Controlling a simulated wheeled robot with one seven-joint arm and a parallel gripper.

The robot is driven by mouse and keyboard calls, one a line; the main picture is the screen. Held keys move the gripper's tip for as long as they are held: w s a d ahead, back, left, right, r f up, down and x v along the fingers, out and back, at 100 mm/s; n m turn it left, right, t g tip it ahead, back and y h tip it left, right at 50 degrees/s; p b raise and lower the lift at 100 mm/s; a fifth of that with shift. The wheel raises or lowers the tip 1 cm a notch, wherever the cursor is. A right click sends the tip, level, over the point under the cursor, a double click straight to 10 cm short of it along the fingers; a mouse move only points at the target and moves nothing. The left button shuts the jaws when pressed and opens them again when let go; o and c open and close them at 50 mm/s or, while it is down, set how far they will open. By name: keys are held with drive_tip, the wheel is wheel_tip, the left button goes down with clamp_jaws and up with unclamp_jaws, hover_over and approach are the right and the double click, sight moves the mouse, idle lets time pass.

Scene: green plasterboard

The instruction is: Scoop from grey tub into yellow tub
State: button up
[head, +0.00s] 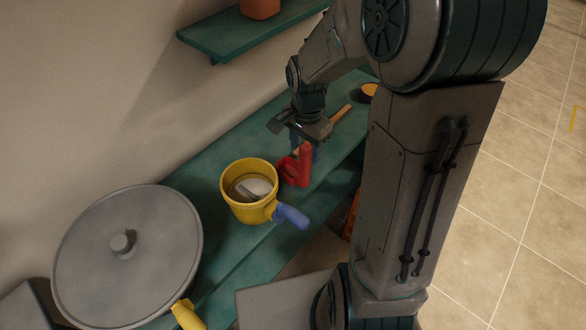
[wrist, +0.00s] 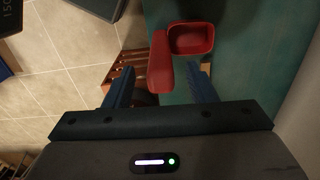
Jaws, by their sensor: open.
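A red scoop (head: 300,166) is on the green bench beside the yellow tub, at its right. In the wrist view its square bowl (wrist: 191,39) faces the camera. Its thick handle (wrist: 160,64) lies between the two fingers of my gripper (wrist: 160,78), which is open with a gap visible on each side. In the head view my gripper (head: 305,142) is at the scoop, partly hidden by my wrist. The yellow tub (head: 248,207) has a blue handle and something pale and grey inside. A large round grey vessel (head: 125,255) with a knobbed lid stands at the lower left; I cannot tell whether it is the grey tub.
The green bench (head: 225,262) runs along the wall. A green shelf (head: 235,40) with a terracotta pot (head: 260,8) hangs above. A wooden-handled item (head: 340,114) and a small dark round dish (head: 369,91) lie farther back. A reddish slatted crate (wrist: 126,72) is below the bench.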

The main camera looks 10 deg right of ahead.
drive_tip(key=shift+w+f, duration=0.1)
drive_tip(key=shift+f, duration=1.85)
clamp_jaws()
drive_tip(key=shift+r, duration=0.2)
